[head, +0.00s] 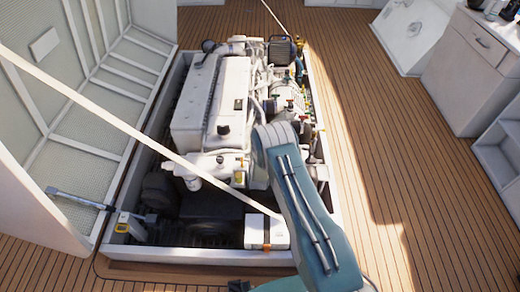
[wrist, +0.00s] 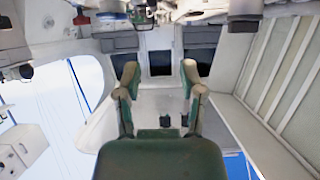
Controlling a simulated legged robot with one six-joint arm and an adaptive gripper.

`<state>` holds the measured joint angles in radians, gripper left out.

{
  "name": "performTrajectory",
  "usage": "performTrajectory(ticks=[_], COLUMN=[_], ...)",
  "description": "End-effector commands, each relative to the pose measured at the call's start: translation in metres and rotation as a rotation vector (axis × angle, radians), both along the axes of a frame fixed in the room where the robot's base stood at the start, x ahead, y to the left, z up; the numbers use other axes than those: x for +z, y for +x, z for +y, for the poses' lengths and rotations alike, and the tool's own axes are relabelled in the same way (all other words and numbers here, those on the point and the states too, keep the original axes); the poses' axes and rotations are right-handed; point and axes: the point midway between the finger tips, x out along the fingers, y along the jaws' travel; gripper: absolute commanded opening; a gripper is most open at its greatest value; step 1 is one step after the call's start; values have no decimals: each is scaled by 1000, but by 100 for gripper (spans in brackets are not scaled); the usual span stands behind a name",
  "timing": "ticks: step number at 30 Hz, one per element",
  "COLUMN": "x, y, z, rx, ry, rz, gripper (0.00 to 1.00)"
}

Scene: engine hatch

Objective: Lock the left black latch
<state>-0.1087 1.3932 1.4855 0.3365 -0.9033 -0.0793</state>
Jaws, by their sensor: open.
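My gripper (wrist: 158,78) is open in the wrist view, with two green fingers apart and nothing between them. Two small black pieces (wrist: 166,121) (wrist: 185,119) show against a white surface between the finger bases; I cannot tell whether either is the left black latch. In the head view my teal arm reaches over the engine bay, and its far end hides my gripper. A white box (head: 257,234) with an orange and dark strap sits at the bay's near right corner, partly behind my arm. No latch is clear in the head view.
The white engine (head: 208,100) fills the open bay. The raised hatch lid (head: 72,150) stands at left, and a long pale bar (head: 110,112) slants across the bay. A grey strut with a yellow-marked part (head: 124,222) is at the near left. Wooden deck (head: 405,170) at right is clear.

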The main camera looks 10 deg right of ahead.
Motion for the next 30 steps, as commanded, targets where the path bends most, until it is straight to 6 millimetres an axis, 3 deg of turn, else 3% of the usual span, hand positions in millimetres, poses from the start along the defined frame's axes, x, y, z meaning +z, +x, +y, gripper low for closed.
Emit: performTrajectory(ticks=[3, 10, 30], x=[-20, -30, -58], y=[-8, -7, 60], z=[-2, -4, -17], rx=[-7, -12, -12], ry=[-12, -18, -18], rz=[-14, -24, -24], gripper=[51, 51, 51])
